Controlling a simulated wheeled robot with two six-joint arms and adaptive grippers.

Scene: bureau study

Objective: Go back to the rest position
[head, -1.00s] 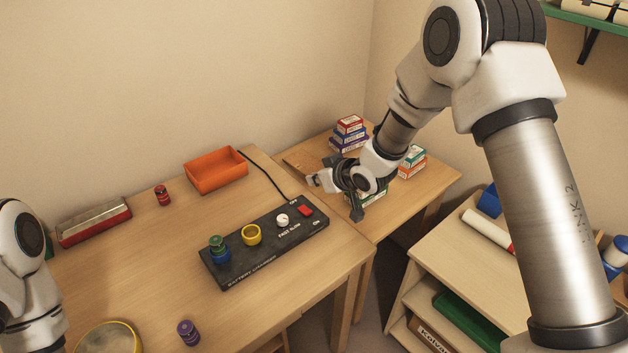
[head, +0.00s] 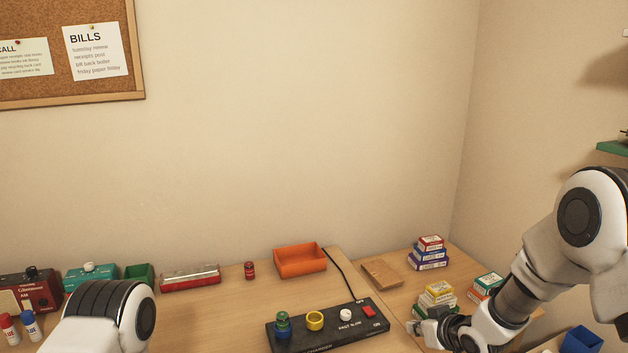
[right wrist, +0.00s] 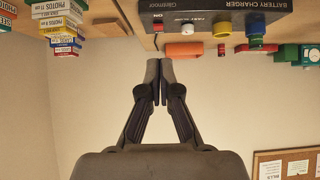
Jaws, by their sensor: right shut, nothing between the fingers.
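My right gripper (right wrist: 160,72) is shut and empty in the right wrist view, which looks upside down. In the head view my right gripper (head: 418,328) is low at the right, in front of the stacked small boxes (head: 438,295) and right of the black battery charger (head: 350,328). My left arm shows at the lower left of the head view, and its gripper is out of the picture.
The charger bears a green and blue piece (head: 283,324), a yellow ring (head: 315,320), a white knob and a red switch. An orange tray (head: 300,262), a red jar (head: 249,270) and a red tin (head: 190,278) stand along the wall. A corkboard (head: 70,98) hangs above.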

